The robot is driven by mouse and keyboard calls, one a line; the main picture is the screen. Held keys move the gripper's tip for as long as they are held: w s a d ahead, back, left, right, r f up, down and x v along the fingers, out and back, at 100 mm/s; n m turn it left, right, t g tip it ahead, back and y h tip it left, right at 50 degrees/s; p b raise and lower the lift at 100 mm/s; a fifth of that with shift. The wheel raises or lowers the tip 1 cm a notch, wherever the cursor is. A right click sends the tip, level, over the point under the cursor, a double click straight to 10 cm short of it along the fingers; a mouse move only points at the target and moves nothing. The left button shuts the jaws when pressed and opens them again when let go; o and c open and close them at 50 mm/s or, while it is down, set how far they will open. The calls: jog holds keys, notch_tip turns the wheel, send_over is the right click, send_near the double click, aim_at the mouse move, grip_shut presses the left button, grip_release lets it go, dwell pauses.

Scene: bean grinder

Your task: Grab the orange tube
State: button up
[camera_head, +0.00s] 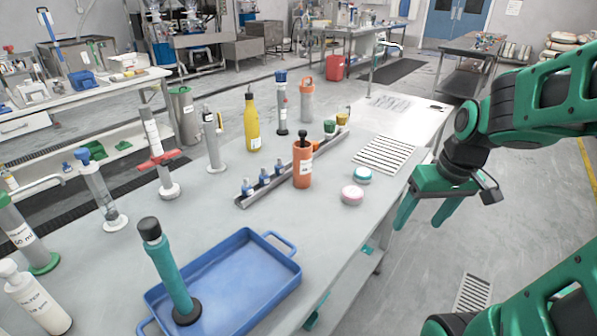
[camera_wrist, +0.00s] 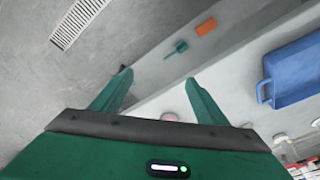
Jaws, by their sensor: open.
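The orange tube (camera_head: 302,170) stands upright on the grey table in the head view. It has a black top and a pale label. It stands beside a grey rail, left of the pink and teal lids. My gripper (camera_head: 420,222) is to the right of the tube, beyond the table's right edge, with green fingers pointing down. It is open and empty, apart from the tube. In the wrist view my gripper (camera_wrist: 158,77) shows two spread fingers with nothing between them. I cannot make out the tube there.
A blue tray (camera_head: 262,312) holds a teal tube (camera_head: 168,268). A pink lid (camera_head: 352,194) and teal lid (camera_head: 362,175) lie right of the orange tube. A grey rail (camera_head: 265,187) holds small blue-topped pieces. A yellow bottle (camera_head: 253,122) stands behind. Floor is free at right.

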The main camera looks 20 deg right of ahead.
jog(key=w+a+n+t+y, duration=0.2)
jog(key=w+a+n, duration=0.15)
jog(key=w, duration=0.55)
jog(key=w+a+n+t+y, duration=0.2)
jog(key=w+a+n+t, duration=0.15)
jog(key=w, duration=0.55)
jog(key=n+t+y, duration=0.1)
jog(key=t+y, duration=0.2)
jog(key=t, duration=0.1)
send_near(309, 150)
jog(key=w+a, duration=0.1)
jog(key=w, duration=0.1)
jog(key=x, duration=0.5)
jog(key=shift+w+a+f, duration=0.1)
jog(key=shift+a+f, duration=0.15)
jog(key=shift+f, duration=0.2)
jog(key=shift+g, duration=0.25)
jog(key=shift+d+x, duration=0.2)
jog(key=shift+x, duration=2.5)
jog(key=shift+w, duration=0.15)
jog(key=c, duration=1.5)
jog(key=shift+c, duration=0.3)
jog(key=shift+r, duration=0.15)
